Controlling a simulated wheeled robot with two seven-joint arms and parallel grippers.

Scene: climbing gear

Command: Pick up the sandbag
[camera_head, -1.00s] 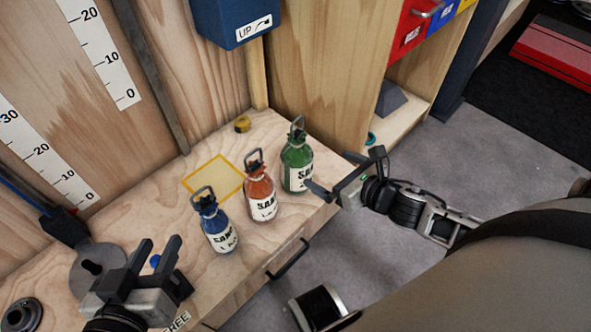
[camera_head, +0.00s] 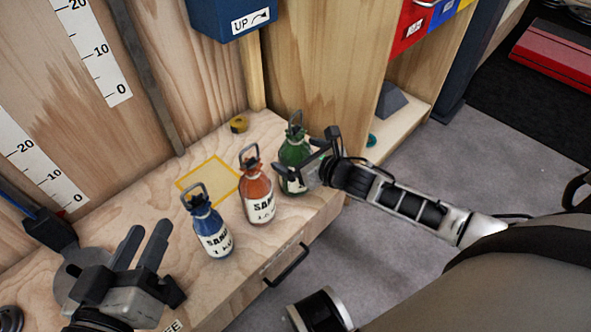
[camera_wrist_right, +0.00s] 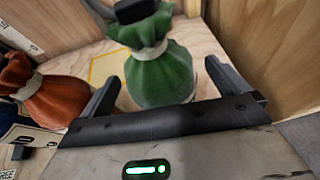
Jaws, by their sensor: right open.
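Three sandbags with wire handles and white labels stand in a row on the wooden bench. They are a blue sandbag (camera_head: 208,228), an orange sandbag (camera_head: 257,190) and a green sandbag (camera_head: 291,157). My right gripper (camera_head: 300,170) is open at the green sandbag, in front of its lower body. In the right wrist view the green sandbag (camera_wrist_right: 160,72) stands between the two fingers, with no clear grip on it. The orange sandbag (camera_wrist_right: 55,98) is left of the left finger there. My left gripper (camera_head: 145,247) is open and empty at the lower left, over the bench.
A yellow-outlined square (camera_head: 208,182) on the bench behind the sandbags is empty. A wooden panel (camera_head: 330,65) rises behind the green sandbag. A drawer handle (camera_head: 287,266) juts from the bench front.

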